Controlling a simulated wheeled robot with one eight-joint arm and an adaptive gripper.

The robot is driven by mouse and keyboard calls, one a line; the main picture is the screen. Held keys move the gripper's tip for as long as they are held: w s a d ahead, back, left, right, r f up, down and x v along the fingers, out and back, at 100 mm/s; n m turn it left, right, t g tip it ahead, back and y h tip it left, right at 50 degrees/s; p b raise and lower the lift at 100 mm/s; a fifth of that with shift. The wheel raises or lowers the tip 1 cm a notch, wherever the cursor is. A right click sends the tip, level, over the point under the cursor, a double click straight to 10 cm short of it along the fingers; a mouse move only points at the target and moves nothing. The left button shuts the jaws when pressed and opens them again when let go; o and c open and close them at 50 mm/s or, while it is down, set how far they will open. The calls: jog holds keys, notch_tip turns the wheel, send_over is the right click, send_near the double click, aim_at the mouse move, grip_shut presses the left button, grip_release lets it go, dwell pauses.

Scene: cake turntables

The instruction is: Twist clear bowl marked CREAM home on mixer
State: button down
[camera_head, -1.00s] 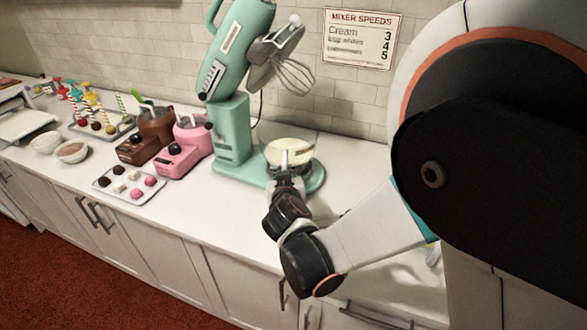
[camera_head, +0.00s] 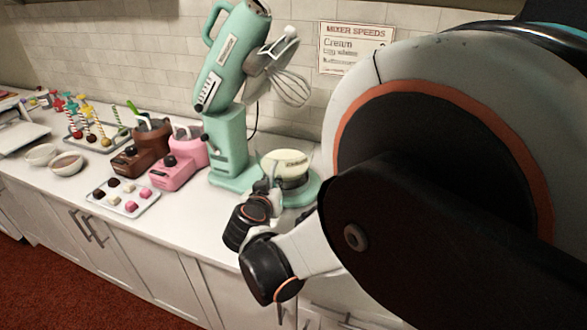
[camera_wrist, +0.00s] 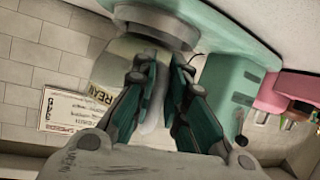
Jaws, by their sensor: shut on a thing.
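The clear bowl (camera_head: 264,157) holds pale cream and stands upright on the round base of the mint-green mixer (camera_head: 228,140). Its dark marking shows in the head view, and the letters of CREAM (camera_wrist: 103,90) show partly in the wrist view. My gripper (camera_head: 268,181) is at the bowl's front left. In the wrist view my gripper (camera_wrist: 160,68) is shut on a pale, upright handle (camera_wrist: 153,112) of the bowl. The mixer's head is tilted up, its whisk (camera_head: 285,85) clear above the bowl. How the bowl's foot sits in the base is hidden.
A speeds sign (camera_head: 355,48) hangs on the tiled wall behind. My arm covers the right side.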

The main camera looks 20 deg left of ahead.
jog(key=shift+a, duration=0.25)
jog(key=shift+a+m+h, duration=0.8)
jog(key=shift+h, duration=0.1)
jog(key=shift+w+a+m+h, duration=0.15)
jog(key=shift+a+m+h, duration=0.55)
jog(key=shift+h, duration=0.1)
jog(key=c, duration=1.5)
grip_release()
jog(key=shift+a, duration=0.1)
